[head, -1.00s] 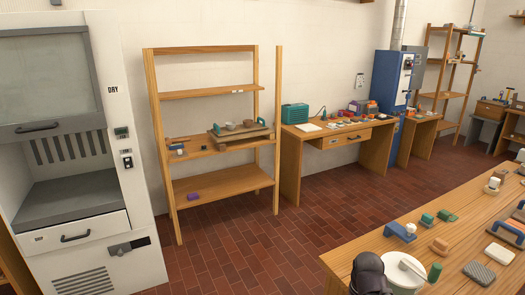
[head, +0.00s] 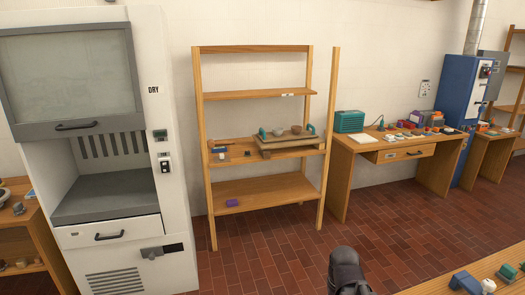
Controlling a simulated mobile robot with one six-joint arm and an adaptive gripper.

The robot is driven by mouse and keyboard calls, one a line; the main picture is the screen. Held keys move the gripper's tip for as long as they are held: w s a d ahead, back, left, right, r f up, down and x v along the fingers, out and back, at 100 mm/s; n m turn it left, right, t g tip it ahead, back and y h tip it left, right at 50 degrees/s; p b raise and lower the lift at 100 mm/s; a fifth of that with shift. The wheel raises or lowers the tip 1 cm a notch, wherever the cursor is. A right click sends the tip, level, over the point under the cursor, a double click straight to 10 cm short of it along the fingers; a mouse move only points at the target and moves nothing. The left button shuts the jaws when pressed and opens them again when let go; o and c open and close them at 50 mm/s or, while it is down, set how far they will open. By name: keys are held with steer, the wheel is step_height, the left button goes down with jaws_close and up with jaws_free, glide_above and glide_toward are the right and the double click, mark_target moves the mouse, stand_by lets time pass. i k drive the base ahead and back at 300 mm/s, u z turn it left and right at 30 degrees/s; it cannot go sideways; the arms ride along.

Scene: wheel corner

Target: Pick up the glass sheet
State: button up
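I cannot make out a glass sheet for certain in the head view. A thin pale flat piece (head: 368,139) lies at the left end of the desk top; I cannot tell whether it is glass or paper. The white cabinet marked DRY has a grey-framed pale window (head: 66,70) that is part of its front. A dark rounded part of my own arm shows at the bottom, right of centre. My gripper's fingers are not in view.
A wooden shelf rack (head: 262,188) holds a board with bowls (head: 294,135) and a purple block (head: 232,202). The wooden desk (head: 340,180) carries a teal box (head: 349,121) and small items. A workbench corner (head: 455,280) is at lower right. The brick floor (head: 270,250) between is clear.

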mark_target(221, 159)
steer(key=u, duration=0.45)
steer(key=i, duration=0.8)
steer(key=u, duration=0.35)
steer(key=i, duration=1.5)
steer(key=z, duration=0.35)
steer(key=i, duration=1.05)
steer(key=z, duration=0.3)
